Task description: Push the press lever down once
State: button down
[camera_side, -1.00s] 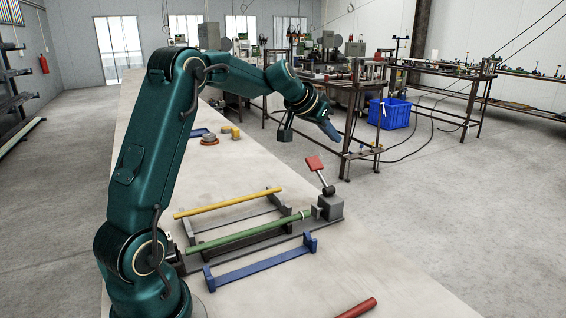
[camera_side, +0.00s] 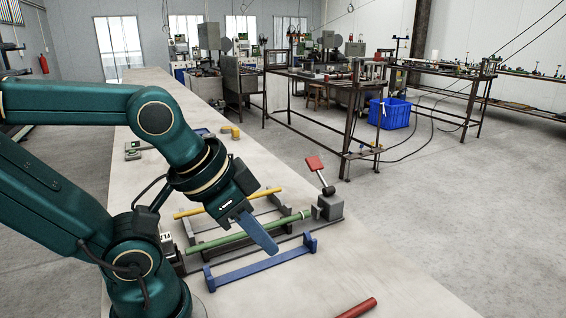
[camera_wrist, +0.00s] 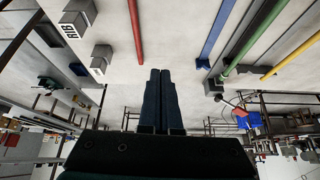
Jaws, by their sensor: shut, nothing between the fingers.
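The press lever (camera_side: 315,163) has a red paddle on a thin arm, raised and tilted above a grey block (camera_side: 330,208). In the wrist view the red paddle (camera_wrist: 232,102) shows small at the right, beyond the fingers. My gripper (camera_side: 270,248) is shut and empty, its fingers pressed together; it also shows in the wrist view (camera_wrist: 160,75). In the side view it appears over the bench, left of and lower than the lever, apart from it. Its fingers cover part of the green rod (camera_side: 218,244), which lies in line with the press.
A yellow rod (camera_side: 255,197) lies behind the green rod, and a blue rack (camera_side: 260,267) stands in front. A red rod (camera_side: 357,308) lies at the near edge. Two grey blocks (camera_wrist: 78,18) show in the wrist view. The bench right of the blue rack is clear.

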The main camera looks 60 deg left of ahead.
jog(key=shift+s+a+f+n, duration=0.1)
jog(key=shift+s+f+n, duration=0.1)
jog(key=shift+s+n, duration=0.1)
jog(key=shift+w, duration=0.15)
jog(key=w+a+r+m+t+y, duration=0.1)
jog(key=w+a+r+m+t, duration=0.1)
jog(key=w+a+r+t, duration=0.3)
jog(key=w+a+r+m+t+y, duration=0.1)
jog(key=w+r+t, duration=0.15)
jog(key=w, duration=0.45)
jog(key=w+a+r+m+t+y, duration=0.1)
jog(key=w+a+r+m+t, duration=0.1)
jog(key=w+a+r, duration=0.3)
jog(key=a+f, duration=1.1)
jog(key=a, duration=0.1)
jog(key=shift+s+a+h, duration=0.2)
jog(key=shift+s+h, duration=0.1)
jog(key=shift+s, duration=0.05)
